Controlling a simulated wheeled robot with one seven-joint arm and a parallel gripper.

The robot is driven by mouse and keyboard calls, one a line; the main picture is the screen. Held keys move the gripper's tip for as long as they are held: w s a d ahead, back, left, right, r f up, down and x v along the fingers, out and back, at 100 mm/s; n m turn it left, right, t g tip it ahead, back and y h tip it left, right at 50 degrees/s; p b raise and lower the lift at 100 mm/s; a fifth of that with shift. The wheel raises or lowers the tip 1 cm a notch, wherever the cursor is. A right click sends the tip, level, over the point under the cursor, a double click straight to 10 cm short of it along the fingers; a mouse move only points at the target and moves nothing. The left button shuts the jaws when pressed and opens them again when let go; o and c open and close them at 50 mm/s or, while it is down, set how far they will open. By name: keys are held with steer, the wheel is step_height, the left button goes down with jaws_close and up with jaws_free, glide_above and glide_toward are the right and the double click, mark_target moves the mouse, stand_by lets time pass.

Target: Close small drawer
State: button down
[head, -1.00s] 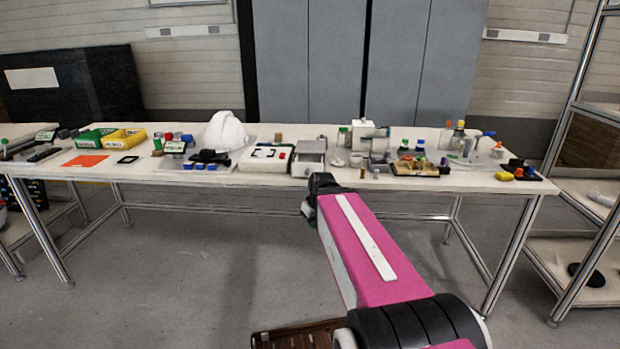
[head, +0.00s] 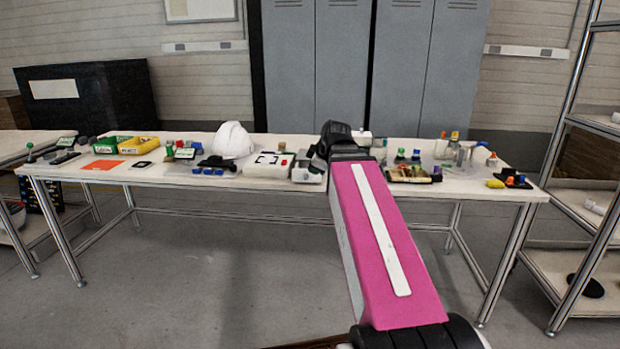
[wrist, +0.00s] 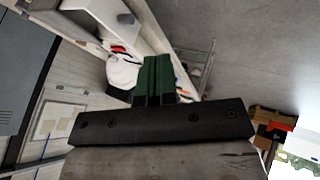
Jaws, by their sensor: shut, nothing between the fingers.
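A small light grey drawer unit (head: 307,173) stands on the table, right of the white box with black markings. My arm partly covers its right side, and I cannot tell how far its drawer is out. In the wrist view a pale box with a small dark spot (wrist: 103,18) shows at the top left and looks like this unit. My gripper (wrist: 154,76) has its green fingers together, empty, with the pale box beyond and to the left of them. In the head view my dark wrist hides the fingers.
The white helmet (head: 232,142) and white box (head: 268,165) stand left of the drawer unit. A tray with small parts (head: 410,174) lies to its right. The long table (head: 150,178) is crowded along its back; a shelf rack (head: 575,180) stands at the right.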

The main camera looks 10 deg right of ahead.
mark_target(307, 178)
steer(key=x, duration=0.3)
steer(key=w+x, duration=0.1)
steer(key=x, duration=0.3)
steer(key=d+r+x, duration=0.1)
steer(key=x, duration=0.3)
steer(key=shift+w+f, duration=0.1)
steer(key=shift+w, duration=0.3)
steer(key=shift+w+d, duration=0.2)
steer(key=shift+w, duration=0.4)
steer(key=w+d, duration=0.1)
steer(key=w, duration=0.2)
steer(key=w+d, duration=0.1)
steer(key=w, duration=0.2)
steer(key=w+d, duration=0.1)
steer(key=w, duration=0.2)
